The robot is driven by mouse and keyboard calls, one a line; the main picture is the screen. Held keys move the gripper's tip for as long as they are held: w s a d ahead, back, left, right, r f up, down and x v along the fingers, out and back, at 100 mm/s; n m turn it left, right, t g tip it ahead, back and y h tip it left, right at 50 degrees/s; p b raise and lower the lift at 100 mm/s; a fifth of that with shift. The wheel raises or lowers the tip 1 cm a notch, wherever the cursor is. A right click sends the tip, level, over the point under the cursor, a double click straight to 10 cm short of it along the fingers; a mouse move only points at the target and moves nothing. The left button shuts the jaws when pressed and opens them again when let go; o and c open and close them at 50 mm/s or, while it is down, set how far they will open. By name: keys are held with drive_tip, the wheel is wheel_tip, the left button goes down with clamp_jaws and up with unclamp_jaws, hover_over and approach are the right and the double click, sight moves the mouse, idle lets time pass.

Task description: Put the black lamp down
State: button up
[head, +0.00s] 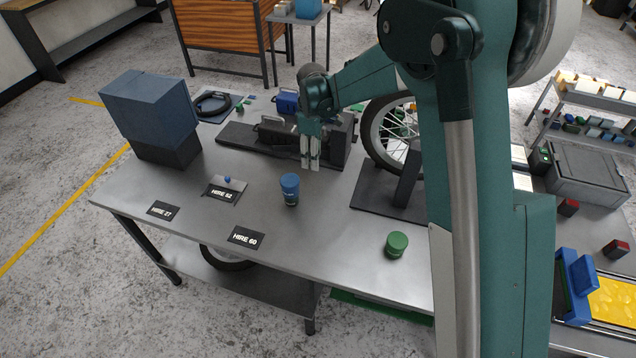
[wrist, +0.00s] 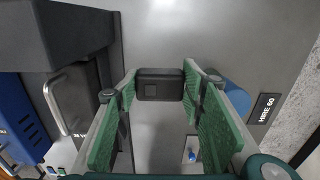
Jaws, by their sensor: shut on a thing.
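The black lamp (wrist: 160,85), a small dark block with a square detail on its face, sits between the green finger pads in the wrist view. My gripper (wrist: 160,88) is shut on it. In the head view my gripper (head: 310,164) points down over the grey workbench (head: 255,195), in front of the black stand. The lamp cannot be made out there behind the fingers. Whether it touches the bench top cannot be told.
A blue-lidded can (head: 290,190) stands just in front of my gripper. A green-lidded can (head: 396,245) is at front right. Label cards (head: 247,235) lie along the front. The black stand (head: 240,138) and wheel (head: 390,130) crowd the back; bare bench lies left of my gripper.

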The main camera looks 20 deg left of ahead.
drive_tip(key=shift+d, duration=1.15)
hover_over(319, 182)
drive_tip(key=shift+d+f, duration=0.15)
drive_tip(key=shift+f, duration=2.95)
drive_tip(key=shift+f, duration=0.1)
drive_tip(key=shift+f, duration=1.8)
drive_tip(key=shift+f+b, duration=0.1)
drive_tip(key=shift+b, duration=0.2)
drive_tip(key=o, duration=0.8)
drive_tip(key=shift+o, duration=0.6)
